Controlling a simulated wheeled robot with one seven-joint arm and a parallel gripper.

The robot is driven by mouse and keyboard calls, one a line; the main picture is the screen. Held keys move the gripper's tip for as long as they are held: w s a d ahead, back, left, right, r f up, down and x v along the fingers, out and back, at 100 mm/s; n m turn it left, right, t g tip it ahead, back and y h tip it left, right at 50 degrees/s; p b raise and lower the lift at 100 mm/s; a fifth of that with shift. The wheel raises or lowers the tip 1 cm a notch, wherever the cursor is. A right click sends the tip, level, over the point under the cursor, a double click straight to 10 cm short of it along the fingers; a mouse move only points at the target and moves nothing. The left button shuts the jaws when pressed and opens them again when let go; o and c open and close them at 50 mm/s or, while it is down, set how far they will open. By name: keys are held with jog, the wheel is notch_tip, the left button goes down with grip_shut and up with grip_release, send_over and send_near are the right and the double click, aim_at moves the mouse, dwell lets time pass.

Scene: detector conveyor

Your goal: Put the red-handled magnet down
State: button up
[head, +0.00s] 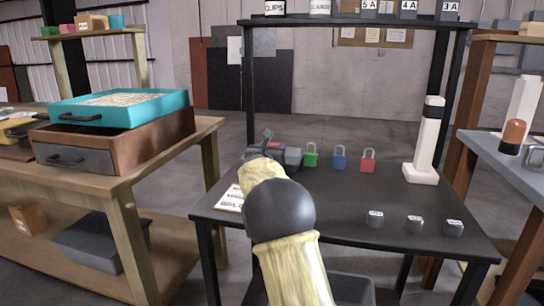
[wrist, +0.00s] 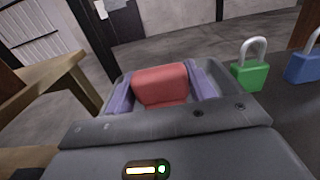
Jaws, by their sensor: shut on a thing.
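My gripper (wrist: 162,90) is shut on the red-handled magnet (wrist: 161,84). Its red handle fills the gap between the two purple-grey finger pads in the wrist view. The part of the magnet below the handle is hidden there. In the head view my gripper (head: 273,148) is over the back left part of the black table (head: 330,204), left of the green padlock, and my arm covers much of it. I cannot tell whether the magnet touches the table top.
Green (head: 311,158), blue (head: 339,161) and red (head: 367,163) padlocks stand along the table's back. A white post (head: 428,140) stands at back right. Three dark labelled blocks (head: 414,225) sit at front right. A printed sheet (head: 230,199) lies at left. The table's middle is clear.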

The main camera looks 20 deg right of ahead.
jog(key=shift+f, duration=0.3)
jog(key=shift+f, duration=0.15)
jog(key=o, duration=1.2)
jog(key=p+v, duration=0.1)
jog(key=v, duration=1.1)
jog(key=shift+p, duration=0.35)
